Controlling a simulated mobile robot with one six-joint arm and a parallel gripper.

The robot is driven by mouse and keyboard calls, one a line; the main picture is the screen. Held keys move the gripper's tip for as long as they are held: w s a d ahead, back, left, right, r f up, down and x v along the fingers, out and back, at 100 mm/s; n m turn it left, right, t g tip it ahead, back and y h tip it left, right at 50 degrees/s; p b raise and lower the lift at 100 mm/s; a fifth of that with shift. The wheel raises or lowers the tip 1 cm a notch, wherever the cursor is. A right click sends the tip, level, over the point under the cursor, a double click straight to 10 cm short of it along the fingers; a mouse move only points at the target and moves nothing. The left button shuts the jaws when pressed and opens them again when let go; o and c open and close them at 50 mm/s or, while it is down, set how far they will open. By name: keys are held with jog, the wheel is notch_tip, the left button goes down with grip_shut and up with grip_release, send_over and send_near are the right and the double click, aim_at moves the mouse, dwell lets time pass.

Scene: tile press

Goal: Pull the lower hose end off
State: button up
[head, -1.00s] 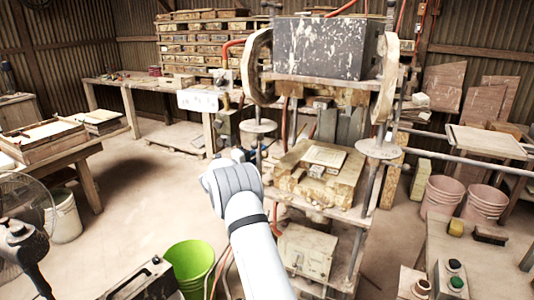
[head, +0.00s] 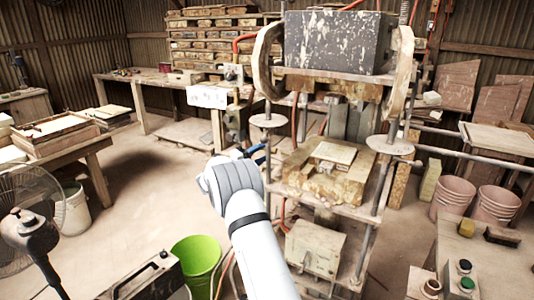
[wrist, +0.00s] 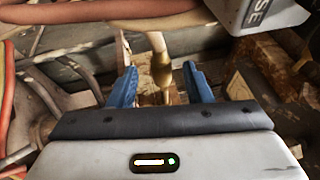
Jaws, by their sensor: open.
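In the wrist view, a pale hose (wrist: 155,42) hangs down and ends in a brass-coloured end piece (wrist: 162,72). My gripper (wrist: 160,86) is open, with one blue finger to the left of the end piece and one to the right. I see gaps on both sides; whether the fingers are level with it in depth I cannot tell. What the hose end joins below is partly hidden by my gripper body. In the head view, my gripper (head: 257,153) is mostly hidden behind my arm, at the left side of the press (head: 335,45).
Thick reddish-brown hoses (wrist: 110,12) cross the top of the wrist view, and a grey box with lettering (wrist: 262,14) is at the top right. In the head view, a green bucket (head: 196,262) stands on the floor. Open floor lies left of my arm.

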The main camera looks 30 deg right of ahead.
jog(key=v, duration=0.3)
jog(key=shift+s+a+f, duration=0.1)
jog(key=shift+a, duration=0.2)
jog(key=s+a+r+m+g+y+b, duration=0.1)
jog(key=s+a+m+y, duration=0.25)
jog(key=s+m, duration=0.45)
jog(key=s+a+r+m+g+y, duration=0.1)
jog(key=s+a+m+y, duration=0.1)
jog(key=s+m+y, duration=0.55)
jog(key=s+a+r+m+g+y+b, duration=0.1)
jog(key=s+a+m, duration=0.3)
jog(key=s, duration=0.6)
jog(key=s+a+f+m+t+y, duration=0.1)
jog(key=s+a+m+y, duration=0.2)
jog(key=s+m, duration=0.6)
jog(key=s+a+f+m+y+p, duration=0.1)
jog(key=s+a+m+y, duration=0.3)
jog(key=s+m, duration=0.5)
jog(key=shift+s+a+f+t+y, duration=0.35)
jog(key=shift+s+a+f, duration=0.45)
jog(key=shift+s+a, duration=0.45)
